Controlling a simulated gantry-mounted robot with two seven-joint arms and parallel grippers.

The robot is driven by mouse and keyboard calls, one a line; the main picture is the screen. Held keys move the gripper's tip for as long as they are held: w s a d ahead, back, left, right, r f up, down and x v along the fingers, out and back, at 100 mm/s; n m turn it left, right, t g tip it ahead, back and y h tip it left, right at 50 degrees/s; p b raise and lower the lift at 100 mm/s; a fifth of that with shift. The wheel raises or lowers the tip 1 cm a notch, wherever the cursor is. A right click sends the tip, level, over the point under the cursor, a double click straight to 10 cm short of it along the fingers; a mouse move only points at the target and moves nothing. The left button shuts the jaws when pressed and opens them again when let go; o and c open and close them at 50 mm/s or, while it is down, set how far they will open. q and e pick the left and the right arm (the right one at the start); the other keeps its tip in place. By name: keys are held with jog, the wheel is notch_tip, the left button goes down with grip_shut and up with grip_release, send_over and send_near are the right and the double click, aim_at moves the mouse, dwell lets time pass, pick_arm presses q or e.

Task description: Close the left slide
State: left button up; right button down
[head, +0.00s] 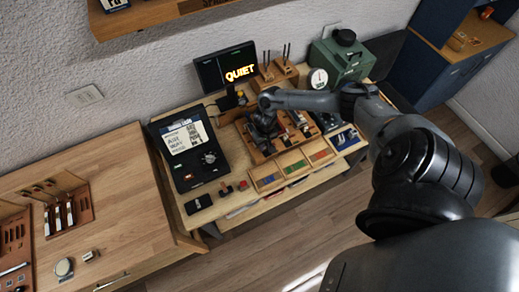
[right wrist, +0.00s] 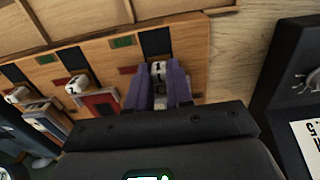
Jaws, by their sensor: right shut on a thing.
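A wooden board (right wrist: 192,54) with a row of slides fills the middle of the right wrist view, and it shows in the head view (head: 258,153) on the bench. My right gripper (right wrist: 158,88) has its purple fingers closed around a pale knob (right wrist: 158,70), the rightmost of the row in the right wrist view. This knob is at the left slide, towards the black case. The fingers partly hide the slide below it. My right gripper (head: 263,127) is over the left part of the board in the head view. My left gripper is not in view.
Other pale knobs (right wrist: 77,85) sit along the same board. A black case (head: 190,152) stands left of the board. Shallow coloured trays (head: 293,162) lie in front. A screen reading QUIET (head: 226,68) and a green machine (head: 341,60) stand behind.

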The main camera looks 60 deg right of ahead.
jog(key=shift+w+d, duration=0.1)
jog(key=c, duration=1.3)
grip_release()
jog(key=o, duration=0.3)
notch_tip(320, 180, up, 11)
jog(key=p, duration=0.1)
jog(key=shift+f, duration=0.1)
